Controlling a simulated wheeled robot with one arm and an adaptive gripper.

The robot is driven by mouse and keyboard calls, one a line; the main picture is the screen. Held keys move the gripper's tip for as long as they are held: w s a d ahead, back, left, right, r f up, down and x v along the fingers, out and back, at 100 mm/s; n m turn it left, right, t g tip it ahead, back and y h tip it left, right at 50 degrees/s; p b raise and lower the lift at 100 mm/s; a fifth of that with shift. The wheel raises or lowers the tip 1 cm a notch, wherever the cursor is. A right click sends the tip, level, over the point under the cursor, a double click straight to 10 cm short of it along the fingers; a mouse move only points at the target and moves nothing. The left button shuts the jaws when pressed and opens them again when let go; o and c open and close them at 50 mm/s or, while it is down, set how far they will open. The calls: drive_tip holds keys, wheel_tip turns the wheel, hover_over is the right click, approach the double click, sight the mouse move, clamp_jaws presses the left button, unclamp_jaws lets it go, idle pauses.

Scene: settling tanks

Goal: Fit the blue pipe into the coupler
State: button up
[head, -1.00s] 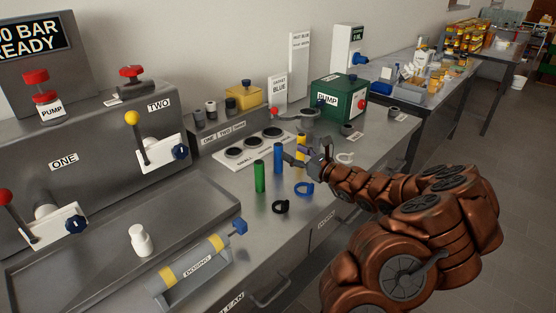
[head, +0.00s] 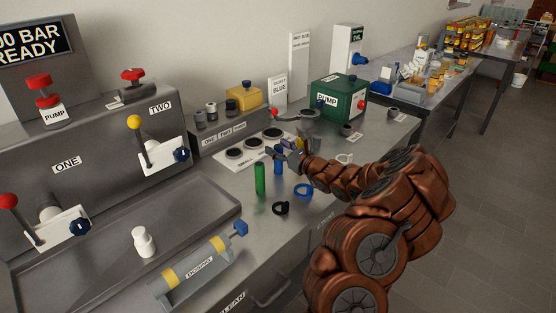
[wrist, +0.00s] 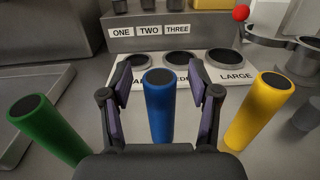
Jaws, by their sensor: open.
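The blue pipe (wrist: 159,110) stands upright between the two spread fingers of my gripper (wrist: 160,82) in the wrist view. The fingers are open, with a visible gap on each side of the pipe. In the head view my gripper (head: 284,155) is at the blue pipe (head: 278,167) and covers part of it. A green pipe (wrist: 46,125) stands to the left and a yellow pipe (wrist: 259,112) to the right, outside the fingers. I cannot tell which fixture is the coupler.
A white plate (head: 221,160) with three round dark openings lies behind the pipes. A black ring (head: 281,208) and a blue ring (head: 303,191) lie in front. A cradle labelled DOSING (head: 198,268) and a white bottle (head: 144,242) are at lower left. A green pump box (head: 338,98) stands behind.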

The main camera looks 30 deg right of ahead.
clamp_jaws()
idle(0.4)
drive_tip(key=shift+r, duration=0.15)
